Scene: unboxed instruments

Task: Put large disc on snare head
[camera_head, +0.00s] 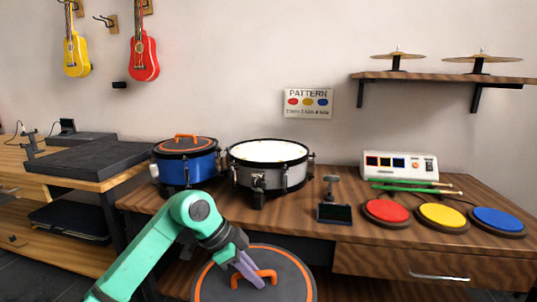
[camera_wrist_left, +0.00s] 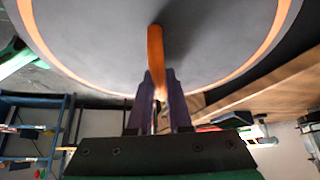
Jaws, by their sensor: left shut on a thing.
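The large disc (camera_head: 295,285) is dark grey with an orange ring and an orange handle (camera_head: 268,273). It is low in the head view, in front of the table, its lower part cut off by the frame. My left gripper (camera_head: 257,281) is shut on the handle; the left wrist view shows the purple fingers (camera_wrist_left: 159,88) closed around it, with the disc (camera_wrist_left: 90,40) filling the top. The snare drum has a white head (camera_head: 269,151) and a grey shell (camera_head: 285,179), and stands on the table behind the disc. Its head is bare. My right gripper is not in view.
A blue drum (camera_head: 187,171) with an orange-handled disc (camera_head: 187,145) on top stands left of the snare. A small stand (camera_head: 333,213), red, yellow and blue pads (camera_head: 441,216), green sticks (camera_head: 410,187) and a white box (camera_head: 399,166) are to the right.

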